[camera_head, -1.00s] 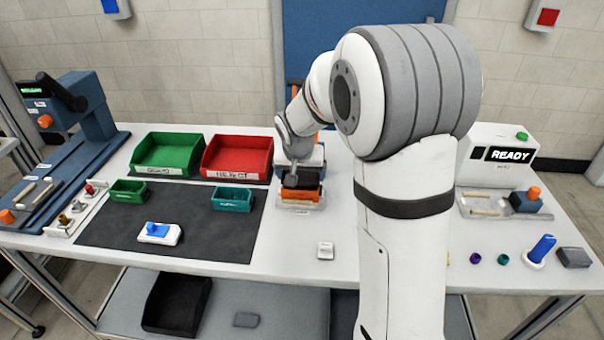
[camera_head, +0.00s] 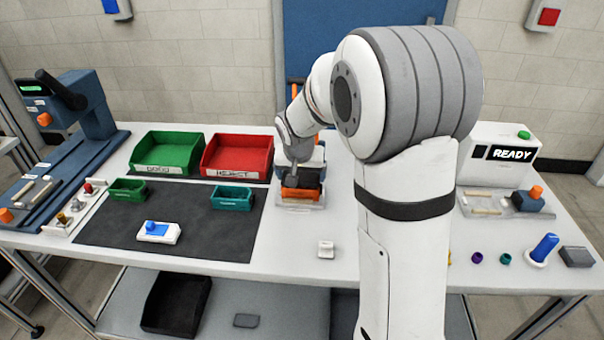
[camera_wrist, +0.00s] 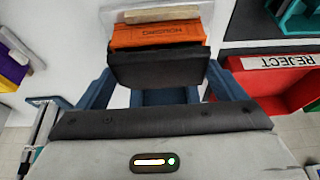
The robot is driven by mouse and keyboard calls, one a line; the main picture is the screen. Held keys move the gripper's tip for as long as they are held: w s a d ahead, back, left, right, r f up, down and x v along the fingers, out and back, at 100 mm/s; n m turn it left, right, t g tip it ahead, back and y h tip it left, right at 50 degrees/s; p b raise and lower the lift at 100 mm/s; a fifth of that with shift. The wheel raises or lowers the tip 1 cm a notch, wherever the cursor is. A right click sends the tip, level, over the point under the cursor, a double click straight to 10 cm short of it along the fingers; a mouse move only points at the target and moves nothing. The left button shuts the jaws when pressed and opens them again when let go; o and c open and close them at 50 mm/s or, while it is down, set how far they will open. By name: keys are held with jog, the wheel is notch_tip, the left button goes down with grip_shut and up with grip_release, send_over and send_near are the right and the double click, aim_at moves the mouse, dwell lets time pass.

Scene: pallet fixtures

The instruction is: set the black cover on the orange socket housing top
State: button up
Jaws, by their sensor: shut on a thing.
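The black cover (camera_wrist: 158,68) is between the blue fingers of my gripper (camera_wrist: 158,88) in the wrist view, which are shut on its sides. The orange socket housing (camera_wrist: 158,33), lettered "HOUSING", shows just beyond the cover's edge. In the head view the cover (camera_head: 309,178) is directly over or on the orange housing (camera_head: 300,194), below my gripper (camera_head: 294,165). The cover hides the housing's top, and I cannot tell whether the two touch or a small gap is left. The housing sits in a pale fixture (camera_head: 297,205) on the table.
A red REJECT bin (camera_head: 237,154) and a green bin (camera_head: 167,153) stand left of the fixture. A small teal bin (camera_head: 232,198) is on the dark mat (camera_head: 200,235). A small white block (camera_head: 326,249) lies in front. A blue-and-white fixture stands close behind the housing.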

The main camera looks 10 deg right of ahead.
jog(key=shift+f+b, duration=0.35)
jog(key=shift+f, duration=0.05)
dwell(0.4)
jog(key=o, duration=0.7)
jog(key=shift+r, duration=0.1)
jog(key=v, duration=0.7)
jog(key=shift+s+r, duration=0.2)
jog(key=shift+r, duration=0.1)
jog(key=shift+a, duration=0.1)
jog(key=s+d+f+n+g+y, duration=0.1)
jog(key=s+n, duration=0.2)
jog(key=s, duration=2.2)
jog(key=shift+s+d+n+g, duration=0.2)
jog(key=shift+s+n+g, duration=0.05)
jog(key=shift+n+g, duration=0.05)
